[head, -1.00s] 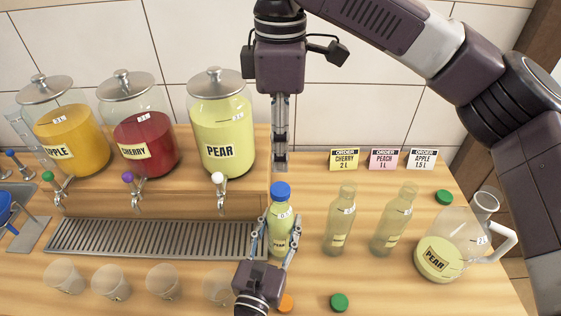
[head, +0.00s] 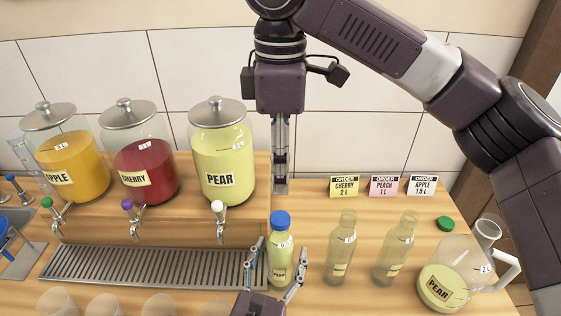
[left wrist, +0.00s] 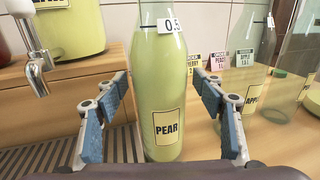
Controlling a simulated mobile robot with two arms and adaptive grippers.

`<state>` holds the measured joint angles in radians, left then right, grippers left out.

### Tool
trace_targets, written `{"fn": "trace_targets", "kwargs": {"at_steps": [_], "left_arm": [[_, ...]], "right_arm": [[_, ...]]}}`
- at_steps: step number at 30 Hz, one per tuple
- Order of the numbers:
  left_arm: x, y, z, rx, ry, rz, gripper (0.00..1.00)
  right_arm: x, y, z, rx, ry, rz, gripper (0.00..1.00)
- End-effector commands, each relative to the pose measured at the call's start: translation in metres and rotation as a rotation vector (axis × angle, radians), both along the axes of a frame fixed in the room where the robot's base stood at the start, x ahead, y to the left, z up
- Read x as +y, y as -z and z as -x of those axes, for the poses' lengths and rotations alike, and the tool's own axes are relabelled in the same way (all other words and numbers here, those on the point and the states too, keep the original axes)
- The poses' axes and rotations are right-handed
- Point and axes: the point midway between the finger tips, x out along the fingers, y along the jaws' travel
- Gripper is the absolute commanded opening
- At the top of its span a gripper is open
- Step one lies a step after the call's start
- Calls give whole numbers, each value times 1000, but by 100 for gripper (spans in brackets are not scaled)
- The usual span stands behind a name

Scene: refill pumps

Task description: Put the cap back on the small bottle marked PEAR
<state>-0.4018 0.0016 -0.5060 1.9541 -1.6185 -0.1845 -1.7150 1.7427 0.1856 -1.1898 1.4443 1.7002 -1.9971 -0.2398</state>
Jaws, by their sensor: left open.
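The small PEAR bottle (head: 281,262) stands upright on the counter, filled with pale green juice. A blue cap (head: 281,220) sits on its top and looks level. In the left wrist view the bottle (left wrist: 162,95) stands between the open fingers, with a gap on both sides; its top is out of that view. My left gripper (head: 278,254) is open around the bottle's lower part, not touching it. My right gripper (head: 281,188) points down, its tips above the cap in the picture and apart from it. Its fingers overlap from this angle, so their opening is unclear.
Dispensers (head: 222,150), a drip grate (head: 150,267) and cups (head: 105,302) are on the left. Order cards (head: 384,187) stand behind.

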Motion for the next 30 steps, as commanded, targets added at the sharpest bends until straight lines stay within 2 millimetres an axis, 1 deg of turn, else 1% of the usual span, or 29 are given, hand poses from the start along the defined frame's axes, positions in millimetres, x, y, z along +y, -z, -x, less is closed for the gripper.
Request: {"fn": "trace_targets", "kwargs": {"at_steps": [5, 12, 18, 21, 24, 30], "left_arm": [[6, 2, 23, 2, 3, -7, 63], [19, 1, 69, 2, 5, -6, 63], [29, 1, 100, 2, 4, -3, 63], [31, 1, 108, 0, 2, -2, 63], [33, 0, 113, 0, 1, 1, 63], [33, 0, 113, -1, 0, 0, 63]], "right_arm": [[0, 0, 0, 0, 0, 0, 47], [0, 0, 0, 0, 0, 0, 47], [0, 0, 0, 0, 0, 0, 47], [0, 0, 0, 0, 0, 0, 47], [0, 0, 0, 0, 0, 0, 47], [0, 0, 0, 0, 0, 0, 47]]}}
